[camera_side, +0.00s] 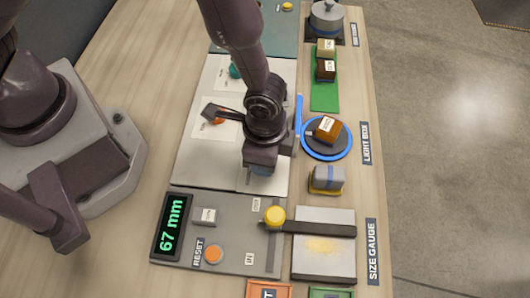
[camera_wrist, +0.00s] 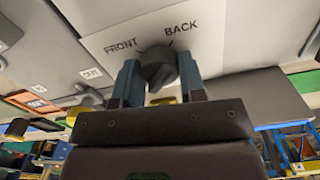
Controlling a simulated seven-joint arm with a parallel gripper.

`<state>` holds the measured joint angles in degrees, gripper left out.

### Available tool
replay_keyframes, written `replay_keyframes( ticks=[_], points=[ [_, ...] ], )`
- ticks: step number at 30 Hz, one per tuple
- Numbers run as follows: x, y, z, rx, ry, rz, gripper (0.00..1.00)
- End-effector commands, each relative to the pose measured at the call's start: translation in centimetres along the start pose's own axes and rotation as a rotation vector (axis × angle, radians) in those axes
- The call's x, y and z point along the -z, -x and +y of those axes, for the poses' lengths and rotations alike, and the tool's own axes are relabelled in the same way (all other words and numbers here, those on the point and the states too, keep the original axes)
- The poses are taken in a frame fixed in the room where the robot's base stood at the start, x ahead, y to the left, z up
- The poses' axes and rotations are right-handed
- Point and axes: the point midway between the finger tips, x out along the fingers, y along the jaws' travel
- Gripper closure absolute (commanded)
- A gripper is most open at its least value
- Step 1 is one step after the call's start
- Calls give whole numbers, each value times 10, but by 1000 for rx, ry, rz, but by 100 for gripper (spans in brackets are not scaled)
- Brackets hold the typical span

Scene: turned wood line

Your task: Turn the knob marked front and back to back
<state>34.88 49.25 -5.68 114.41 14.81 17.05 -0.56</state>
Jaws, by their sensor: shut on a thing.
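The dark round knob (camera_wrist: 157,68) shows in the wrist view on a pale panel (camera_wrist: 230,40). The word FRONT is printed at its upper left and BACK at its upper right. A short dark mark at the knob's upper right edge points toward BACK. My gripper (camera_wrist: 159,78) is shut on the knob, one finger on each side. In the side view my gripper (camera_side: 262,170) is down at the near right part of the white panel (camera_side: 200,160) and hides the knob.
A grey gauge unit with a display reading 67 mm (camera_side: 171,227) and a yellow knob (camera_side: 275,215) lies nearer the camera. A round light box (camera_side: 345,150) with a wooden block (camera_side: 327,129) and a grey-yellow block (camera_side: 327,179) stand close to the right.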

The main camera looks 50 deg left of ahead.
Motion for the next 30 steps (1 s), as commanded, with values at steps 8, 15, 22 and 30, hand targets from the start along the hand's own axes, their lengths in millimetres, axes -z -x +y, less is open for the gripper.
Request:
replay_keyframes(
  ticks=[8,15,22,30],
  points=[
    [0,0,0,1,-3,0,37],
    [0,1,0,0,-1,1,37],
    [1,26,0,1,0,7,37],
    [1,87,-1,2,0,6,37]
  ],
)
